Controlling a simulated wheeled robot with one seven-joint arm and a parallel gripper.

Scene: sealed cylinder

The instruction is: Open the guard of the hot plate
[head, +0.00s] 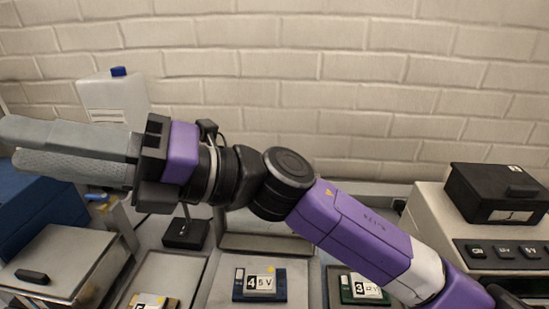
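My gripper (12,147) is at the left, high above the bench, with its grey fingers pointing left. The fingers overlap from this angle, so any gap between them is hidden. No object shows in them. A beige appliance (433,222) with a row of dark buttons stands at the right. A black box-like cover (497,195) with a white label sits on top of it, down and closed. This may be the hot plate and its guard, but the picture does not make that certain. My gripper is far to the left of it, not touching it.
A metal box (75,250) with a black handle is at the lower left, beside a blue block (50,212). A white container (112,95) with a blue cap stands behind my gripper. Numbered modules (262,292) line the front. A brick wall (400,70) closes the back.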

